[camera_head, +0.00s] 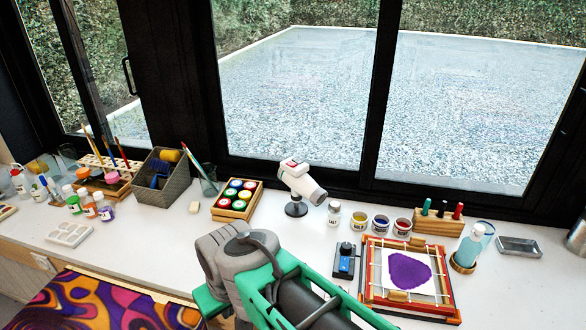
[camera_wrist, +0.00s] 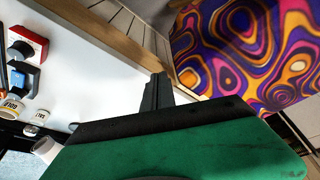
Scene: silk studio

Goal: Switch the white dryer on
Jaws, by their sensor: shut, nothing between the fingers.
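The white dryer (camera_head: 300,183) stands on a dark round-based stand on the white table, near the window. It has a small red mark on its upper rear and its wide barrel points to the lower right. I cannot tell whether it is on. A white rounded thing at the lower left of the wrist view may be part of it. My gripper (camera_wrist: 157,92) is shut and empty, its dark fingers close together near the table's wooden edge. In the head view my arm fills the bottom centre, in front of the dryer; the fingertips are not clear there.
A paint box (camera_head: 237,199) is left of the dryer. A salt jar (camera_head: 334,214) and several small dye pots stand to its right. A black and blue device (camera_head: 345,261) and a framed cloth with a purple patch (camera_head: 408,276) are nearer. Patterned fabric (camera_wrist: 245,50) lies beyond the edge.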

